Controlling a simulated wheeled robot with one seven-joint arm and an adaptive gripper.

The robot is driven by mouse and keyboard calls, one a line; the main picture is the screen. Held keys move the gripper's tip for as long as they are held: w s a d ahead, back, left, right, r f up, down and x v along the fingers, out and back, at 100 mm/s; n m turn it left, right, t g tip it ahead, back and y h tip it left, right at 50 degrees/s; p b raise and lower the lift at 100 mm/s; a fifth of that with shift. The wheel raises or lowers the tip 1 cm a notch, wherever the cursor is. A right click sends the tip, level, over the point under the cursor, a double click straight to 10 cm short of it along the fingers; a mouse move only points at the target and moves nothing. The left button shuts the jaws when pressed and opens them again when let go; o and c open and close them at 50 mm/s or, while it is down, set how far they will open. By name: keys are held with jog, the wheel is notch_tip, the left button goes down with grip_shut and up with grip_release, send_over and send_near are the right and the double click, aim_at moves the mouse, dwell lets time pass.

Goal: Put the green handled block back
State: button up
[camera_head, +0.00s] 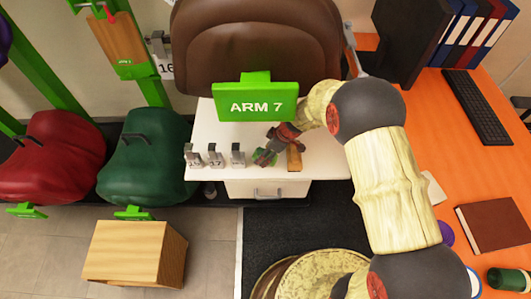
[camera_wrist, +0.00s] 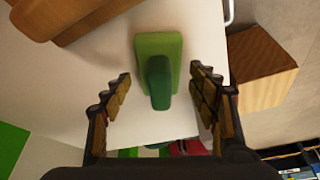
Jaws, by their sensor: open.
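The green handled block (camera_wrist: 172,43) stands on the white cabinet top, its darker green handle pointing up toward the wrist camera. In the head view the block (camera_head: 262,157) is small and partly covered by my gripper (camera_head: 274,147). My gripper is open. In the wrist view its two fingers (camera_wrist: 160,82) are on either side of the handle, with clear gaps on both sides. I cannot tell how far above the handle the fingertips are.
The white cabinet (camera_head: 218,165) carries several grey numbered holders (camera_head: 214,156) left of the block and a brown wooden piece (camera_head: 294,158) to its right. A green ARM 7 sign (camera_head: 257,102) stands behind. A wooden box (camera_head: 135,253) is on the floor. An orange desk (camera_head: 438,160) lies right.

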jog(key=p+v, duration=0.4)
jog(key=v, duration=0.8)
jog(key=s+d+r+m+g+h, duration=0.1)
jog(key=s+r+m, duration=0.1)
jog(key=s+m, duration=0.25)
jog(key=s+d+r+m+g, duration=0.1)
jog(key=s+d+r+m, duration=0.15)
jog(key=s+m, duration=0.2)
jog(key=s+d+r+m+t+h+p, duration=0.1)
jog(key=s+r, duration=0.4)
jog(key=r, duration=0.5)
jog(key=s+d+r+m+t+h+p, duration=0.1)
jog(key=s+d+r+t, duration=0.2)
jog(key=s+r, duration=0.3)
jog(key=s+d+r+m+t+h+p, duration=0.1)
jog(key=s+d+r, duration=0.3)
jog(key=r, duration=0.9)
jog(key=shift+s+d+r+m+t, duration=0.3)
jog(key=shift+s+m+t, duration=0.15)
jog(key=shift+s, duration=0.5)
